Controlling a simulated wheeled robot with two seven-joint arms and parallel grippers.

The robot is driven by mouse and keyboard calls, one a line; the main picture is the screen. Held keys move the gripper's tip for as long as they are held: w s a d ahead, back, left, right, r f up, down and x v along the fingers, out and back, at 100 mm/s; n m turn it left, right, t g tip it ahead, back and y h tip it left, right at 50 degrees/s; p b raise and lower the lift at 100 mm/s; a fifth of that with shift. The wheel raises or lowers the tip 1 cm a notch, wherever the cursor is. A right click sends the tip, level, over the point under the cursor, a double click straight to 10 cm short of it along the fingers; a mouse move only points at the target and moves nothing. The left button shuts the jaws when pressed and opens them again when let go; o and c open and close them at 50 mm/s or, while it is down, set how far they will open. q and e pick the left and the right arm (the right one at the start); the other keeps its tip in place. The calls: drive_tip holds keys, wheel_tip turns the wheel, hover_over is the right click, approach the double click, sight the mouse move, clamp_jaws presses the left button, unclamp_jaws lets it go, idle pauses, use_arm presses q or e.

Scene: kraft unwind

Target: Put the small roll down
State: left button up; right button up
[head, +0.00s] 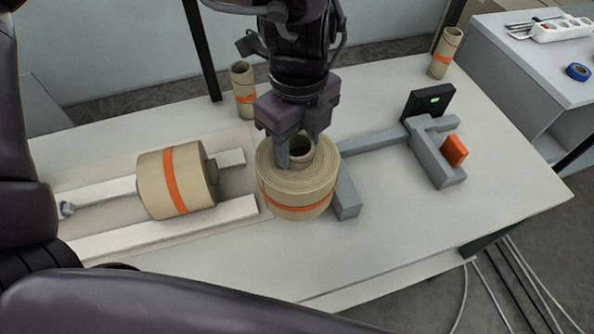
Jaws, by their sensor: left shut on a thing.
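The small roll (297,191), brown kraft paper with an orange band, is upright at the middle of the table, its open core facing up. My left gripper (299,150) comes down on it from above, shut on its core area. One finger shows at the left of the core opening; the other is partly hidden. The roll's underside is at or close to the table top; I cannot tell whether it touches. My right gripper is not in view.
Another banded roll (153,187) lies on its side by white rails (165,229) at left. A grey bracket (377,143) with a black box (430,102) and orange block (455,150) is right of the small roll. Tubes (240,76) (445,53) stand along the back. The front right table is clear.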

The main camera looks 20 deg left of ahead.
use_arm(q)
drive_tip(key=shift+f, duration=4.35)
drive_tip(key=shift+f+b, duration=0.15)
drive_tip(key=shift+b, duration=0.15)
drive_tip(key=o, duration=1.1)
drive_tip(key=shift+s, duration=0.1)
